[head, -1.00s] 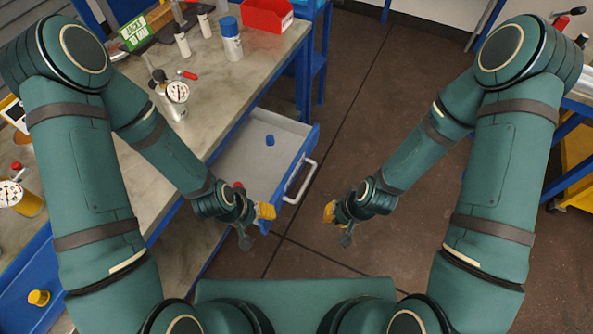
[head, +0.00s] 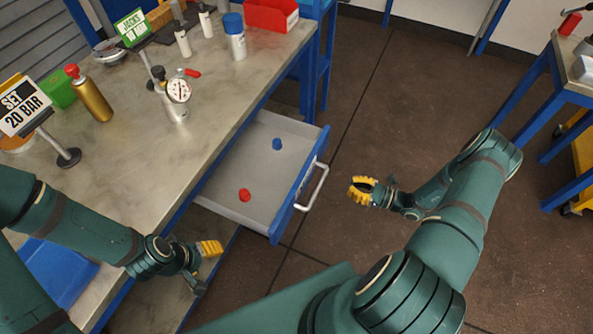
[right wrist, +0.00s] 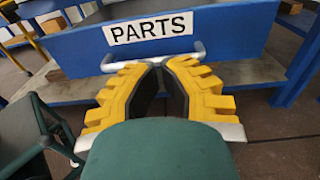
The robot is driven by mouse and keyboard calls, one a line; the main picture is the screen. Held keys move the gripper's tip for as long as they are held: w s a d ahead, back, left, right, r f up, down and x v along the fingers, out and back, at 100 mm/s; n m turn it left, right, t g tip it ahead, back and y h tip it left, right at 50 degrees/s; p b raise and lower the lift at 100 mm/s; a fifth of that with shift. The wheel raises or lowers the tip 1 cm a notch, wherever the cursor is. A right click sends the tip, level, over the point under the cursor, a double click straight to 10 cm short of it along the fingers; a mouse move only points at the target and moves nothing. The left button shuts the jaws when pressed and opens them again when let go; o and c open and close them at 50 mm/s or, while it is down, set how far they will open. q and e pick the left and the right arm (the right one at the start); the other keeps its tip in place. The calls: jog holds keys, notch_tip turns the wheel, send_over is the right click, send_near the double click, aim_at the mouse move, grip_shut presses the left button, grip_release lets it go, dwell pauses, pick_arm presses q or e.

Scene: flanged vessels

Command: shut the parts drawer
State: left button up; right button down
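The parts drawer (head: 222,190) stands pulled out from under the workbench, with a blue front and a white bar handle (head: 316,188). A blue cap-like piece (head: 277,144) and a red one (head: 244,195) lie inside. In the right wrist view the drawer front (right wrist: 235,30) has a PARTS label (right wrist: 148,28), and the handle (right wrist: 190,55) lies just beyond my fingertips. My right gripper (head: 352,187) is outside the front, a little apart from the handle; its yellow fingers (right wrist: 160,65) are together and empty. My left gripper (head: 221,246) is low beside the bench; its finger gap is hidden.
The workbench (head: 125,150) carries a gauge (head: 178,92), a gold bottle (head: 92,99), a 20 BAR sign (head: 25,107) and a red bin (head: 271,14). Another blue-legged bench (head: 548,90) stands at the right. The floor (head: 420,95) between is clear.

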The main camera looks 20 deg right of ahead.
aim_at(310, 168)
jog(key=x, duration=0.9)
jog(key=b+x, duration=0.1)
jog(key=x, duration=0.3)
jog(key=shift+w+d+r, duration=0.15)
jog(key=shift+w, duration=0.4)
